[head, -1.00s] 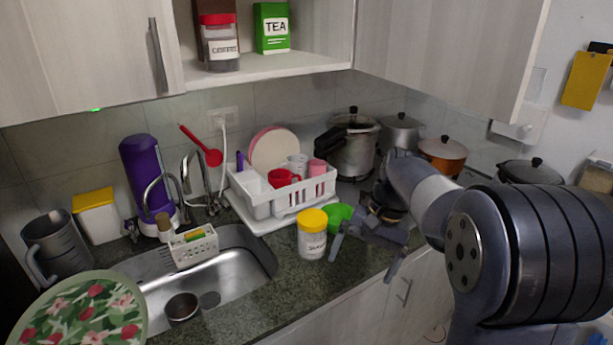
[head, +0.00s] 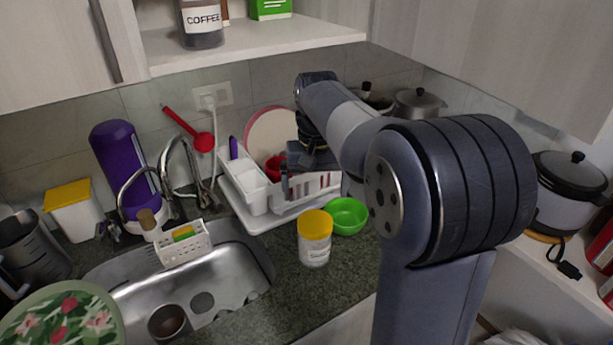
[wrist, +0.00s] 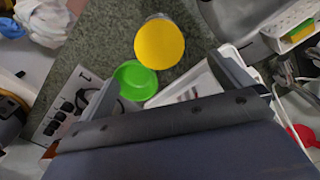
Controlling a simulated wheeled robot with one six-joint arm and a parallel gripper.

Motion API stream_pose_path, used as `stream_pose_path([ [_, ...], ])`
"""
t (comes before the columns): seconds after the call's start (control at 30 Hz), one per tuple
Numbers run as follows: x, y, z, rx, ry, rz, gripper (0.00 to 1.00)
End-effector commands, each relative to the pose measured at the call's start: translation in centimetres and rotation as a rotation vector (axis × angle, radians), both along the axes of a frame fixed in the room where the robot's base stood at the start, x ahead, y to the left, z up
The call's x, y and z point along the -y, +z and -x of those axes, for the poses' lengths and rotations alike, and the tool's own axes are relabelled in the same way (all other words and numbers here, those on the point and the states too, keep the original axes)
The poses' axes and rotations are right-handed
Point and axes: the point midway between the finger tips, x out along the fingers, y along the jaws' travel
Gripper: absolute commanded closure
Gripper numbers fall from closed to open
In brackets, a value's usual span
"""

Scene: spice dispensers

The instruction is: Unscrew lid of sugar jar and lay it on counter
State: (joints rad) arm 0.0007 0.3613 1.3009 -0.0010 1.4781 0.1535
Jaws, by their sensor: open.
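The sugar jar (head: 314,252) stands upright on the dark green counter (head: 285,312), to the right of the sink. Its yellow lid (head: 315,223) is on it. In the wrist view the lid (wrist: 159,43) shows from above as a yellow disc. My gripper (head: 312,182) is open and empty. In the head view it appears above and behind the jar, in front of the dish rack. In the wrist view the lid lies in the gap between and beyond the fingertips (wrist: 165,68), not touching them.
A green bowl (head: 347,216) sits close to the jar's right. The white dish rack (head: 258,197) with cups and plates stands behind. The sink (head: 230,277) opens to the left. Bare counter lies in front of the jar.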

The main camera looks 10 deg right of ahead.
Motion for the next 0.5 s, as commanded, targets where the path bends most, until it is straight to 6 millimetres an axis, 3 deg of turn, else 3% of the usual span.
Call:
stream_pose_path([
  [0.5,0.0,-8.5,0.1,-0.005,-0.001,-0.001,0.01],
])
